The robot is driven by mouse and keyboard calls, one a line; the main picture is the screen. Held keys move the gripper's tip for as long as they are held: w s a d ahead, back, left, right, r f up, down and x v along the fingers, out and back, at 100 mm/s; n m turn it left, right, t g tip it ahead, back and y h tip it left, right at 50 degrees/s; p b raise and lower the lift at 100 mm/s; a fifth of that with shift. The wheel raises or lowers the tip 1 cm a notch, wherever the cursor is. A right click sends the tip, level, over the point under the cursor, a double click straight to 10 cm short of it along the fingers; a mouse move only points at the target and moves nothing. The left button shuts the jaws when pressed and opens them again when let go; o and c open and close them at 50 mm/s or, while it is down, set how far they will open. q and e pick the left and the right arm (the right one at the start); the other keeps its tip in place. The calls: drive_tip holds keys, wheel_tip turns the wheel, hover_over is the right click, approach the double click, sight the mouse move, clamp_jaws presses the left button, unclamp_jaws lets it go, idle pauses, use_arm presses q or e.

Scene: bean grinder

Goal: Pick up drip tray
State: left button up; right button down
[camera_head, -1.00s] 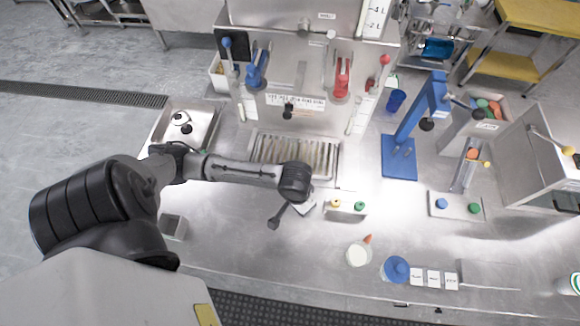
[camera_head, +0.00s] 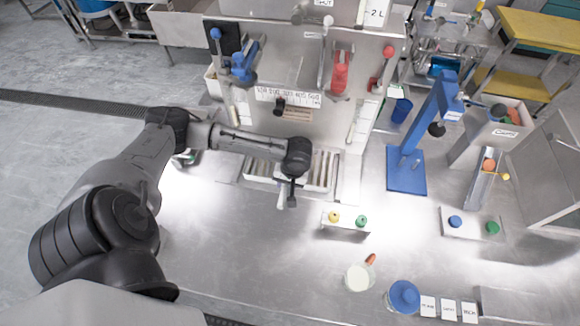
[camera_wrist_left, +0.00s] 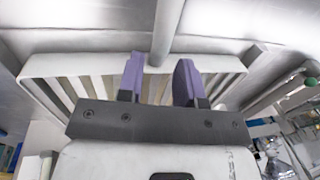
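The drip tray (camera_head: 331,172) is a pale, slatted rectangular tray below the front of the steel machine. My left forearm and wrist cross its middle and hide part of it in the head view. My left gripper (camera_head: 288,196) points down at the tray's front edge, small and partly hidden by the wrist. In the left wrist view, the tray (camera_wrist_left: 62,67) spans the picture behind the two purple fingers of my left gripper (camera_wrist_left: 159,80). The fingers are apart with a gap between them. I cannot tell whether they touch the tray. My right gripper is not in view.
The steel machine (camera_head: 290,65) with blue and red levers rises behind the tray. A small block with yellow and green knobs (camera_head: 346,222) stands to the right front. A blue stand (camera_head: 406,172) is further right. A white cup (camera_head: 358,278) stands near the front.

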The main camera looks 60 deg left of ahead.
sight(285, 188)
use_arm(q)
drive_tip(key=f, duration=0.4)
drive_tip(key=shift+s+a+f+b, duration=0.1)
drive_tip(key=shift+s+a+b, duration=0.15)
drive_tip(key=shift+s+b, duration=0.15)
drive_tip(key=shift+w, duration=0.1)
drive_tip(key=shift+c, duration=0.3)
clamp_jaws()
